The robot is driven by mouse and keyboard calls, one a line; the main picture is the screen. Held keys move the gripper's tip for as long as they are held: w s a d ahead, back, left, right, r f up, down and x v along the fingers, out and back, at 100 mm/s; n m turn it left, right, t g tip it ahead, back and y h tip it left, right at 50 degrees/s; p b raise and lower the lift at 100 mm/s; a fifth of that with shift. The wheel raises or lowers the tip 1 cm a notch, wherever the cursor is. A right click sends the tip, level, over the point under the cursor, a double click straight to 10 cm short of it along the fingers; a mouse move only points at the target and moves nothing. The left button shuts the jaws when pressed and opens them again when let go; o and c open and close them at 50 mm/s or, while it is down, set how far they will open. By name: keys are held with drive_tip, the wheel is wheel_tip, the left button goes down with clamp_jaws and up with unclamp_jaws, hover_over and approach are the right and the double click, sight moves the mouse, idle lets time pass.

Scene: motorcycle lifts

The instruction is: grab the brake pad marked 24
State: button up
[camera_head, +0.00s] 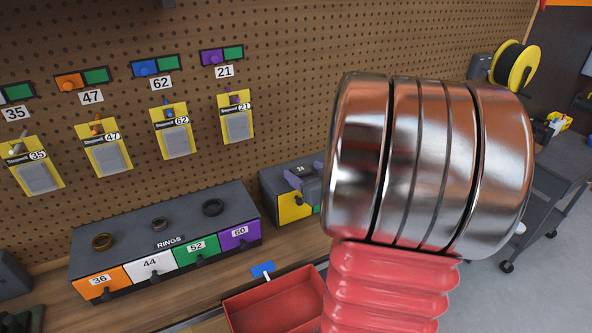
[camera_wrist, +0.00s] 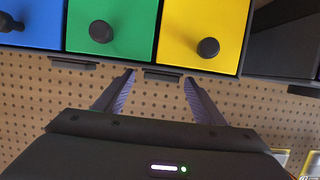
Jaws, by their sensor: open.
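My gripper (camera_head: 303,178) shows in the head view as grey-purple fingers over the top of a dark drawer box (camera_head: 272,184), mostly hidden behind my arm. A small pale mark (camera_head: 299,169) by the fingers may be a number label; it is too small to read surely, and I cannot make out a brake pad there. In the wrist view my gripper (camera_wrist: 159,77) is open, with two ribbed purple fingers apart and nothing visible between them. Their tips lie just below the green drawer (camera_wrist: 112,27) and yellow drawer (camera_wrist: 203,34) in the picture.
A ring box (camera_head: 165,238) with drawers 36, 44, 52 and 60 stands left on the bench, rings on top. A red tray (camera_head: 275,302) lies in front. Packets, including 21 (camera_head: 236,119), hang on the pegboard (camera_head: 280,60). A grey cart (camera_head: 555,165) stands at right.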

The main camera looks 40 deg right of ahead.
idle(0.5)
drive_tip(key=c, duration=1.1)
drive_tip(key=shift+o, duration=0.2)
drive_tip(key=shift+r, duration=0.1)
wheel_tip(320, 180, up, 10)
idle(0.5)
